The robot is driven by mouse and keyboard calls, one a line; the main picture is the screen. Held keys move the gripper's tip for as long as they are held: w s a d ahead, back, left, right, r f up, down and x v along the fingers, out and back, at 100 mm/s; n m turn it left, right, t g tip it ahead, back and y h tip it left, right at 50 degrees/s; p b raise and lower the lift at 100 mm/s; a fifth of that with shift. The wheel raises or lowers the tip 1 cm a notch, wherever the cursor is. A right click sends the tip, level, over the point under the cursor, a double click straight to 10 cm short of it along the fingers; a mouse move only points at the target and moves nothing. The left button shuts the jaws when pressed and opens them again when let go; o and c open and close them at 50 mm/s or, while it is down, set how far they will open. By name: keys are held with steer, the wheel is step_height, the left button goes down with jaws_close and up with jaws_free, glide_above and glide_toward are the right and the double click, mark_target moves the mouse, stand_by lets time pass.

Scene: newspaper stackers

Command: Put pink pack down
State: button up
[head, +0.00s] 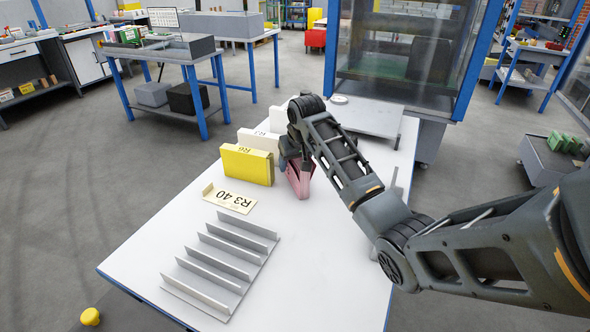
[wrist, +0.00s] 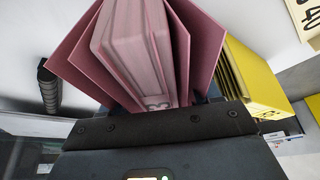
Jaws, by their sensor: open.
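The pink pack (head: 299,179) is on the white table, right of the yellow pack (head: 247,165). It is partly hidden behind my arm in the head view. In the wrist view the pink pack (wrist: 140,48) fills the upper middle, with its pink covers spread to both sides. My gripper (head: 293,160) is at the upper part of the pack, and its jaws are open. The fingertips are mostly hidden, so I cannot tell whether they touch the pack.
A grey slotted rack (head: 228,262) and an R3 40 card (head: 230,198) lie on the white table (head: 310,262). White packs (head: 258,140) stand behind the yellow pack. A grey plate (head: 365,116) is at the far end. The front right of the table is clear.

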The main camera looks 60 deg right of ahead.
steer(key=shift+f, duration=0.25)
stand_by(0.6)
jaws_close()
stand_by(0.4)
